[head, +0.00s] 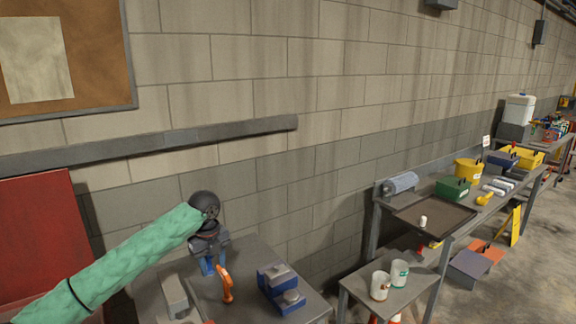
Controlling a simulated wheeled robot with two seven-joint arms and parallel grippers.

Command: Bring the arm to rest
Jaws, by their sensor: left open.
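My left arm comes in from the left in a green sleeve, bent at a dark round joint. My left gripper (212,268) hangs below it, pointing down over the grey table (246,258) at the bottom of the head view. It is open, with nothing seen between its blue fingers. An orange tool (227,288) is just right of the fingers. I cannot tell whether they touch it. My right gripper is not in view.
A grey block (174,293) and a blue vise-like part (280,287) are on the table. A long bench carries a dark tray (434,214), a green bin (453,188) and a yellow bucket (468,170). A block wall (330,90) closes the back.

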